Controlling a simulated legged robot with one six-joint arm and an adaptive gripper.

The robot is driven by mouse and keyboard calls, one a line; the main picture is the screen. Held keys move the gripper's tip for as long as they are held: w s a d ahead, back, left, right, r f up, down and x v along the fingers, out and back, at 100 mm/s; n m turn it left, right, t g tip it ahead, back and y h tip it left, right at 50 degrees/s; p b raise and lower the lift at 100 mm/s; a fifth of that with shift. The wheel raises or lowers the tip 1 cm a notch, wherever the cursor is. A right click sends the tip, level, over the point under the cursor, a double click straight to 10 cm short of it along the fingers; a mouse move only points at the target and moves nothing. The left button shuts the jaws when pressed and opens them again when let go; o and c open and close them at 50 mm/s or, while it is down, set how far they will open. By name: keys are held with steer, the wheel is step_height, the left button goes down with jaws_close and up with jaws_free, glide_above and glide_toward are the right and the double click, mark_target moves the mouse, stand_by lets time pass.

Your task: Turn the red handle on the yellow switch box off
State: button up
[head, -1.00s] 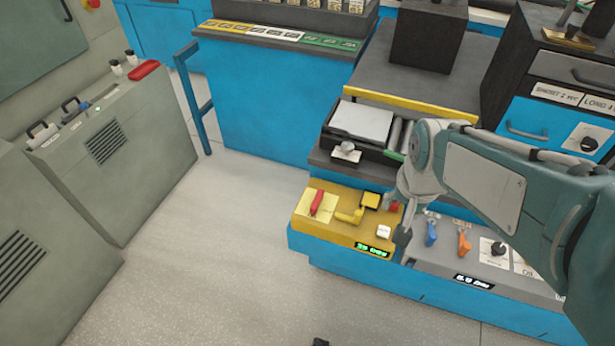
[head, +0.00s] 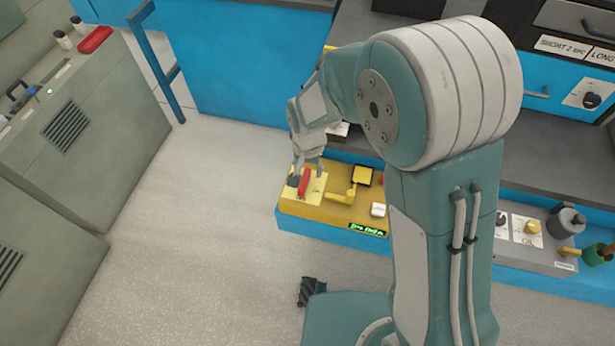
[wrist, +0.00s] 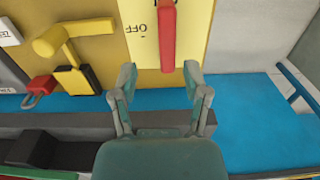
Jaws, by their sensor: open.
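The yellow switch box (head: 335,212) sits on the blue bench's front edge in the head view; its face (wrist: 232,40) fills the top of the wrist view. The red handle (head: 304,184) is on a pale yellow plate at the box's left side. In the wrist view the red handle (wrist: 168,38) runs up and down the picture, beside an upside-down OFF label. My gripper (head: 306,165) is over the handle's far end. In the wrist view my gripper (wrist: 159,78) is open, with a finger either side of the handle's lower end line. Contact cannot be told.
A yellow lever (head: 342,195), a yellow-and-black block (head: 362,175) and a white button (head: 378,209) share the box, right of the handle. A grey cabinet (head: 110,130) stands at the left. The floor (head: 190,240) between is clear.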

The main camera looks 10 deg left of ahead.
mark_target(307, 178)
steer(key=f, duration=0.1)
steer(key=a+f, duration=0.1)
steer(key=f, duration=0.2)
steer(key=shift+a+f, duration=0.25)
steer(key=shift+f, duration=0.3)
steer(key=shift+d+f, duration=0.1)
steer(key=shift+f, duration=0.05)
steer(key=shift+d, duration=0.45)
steer(key=c, duration=0.6)
steer(key=shift+a, duration=0.15)
jaws_close()
steer(key=shift+a, duration=0.15)
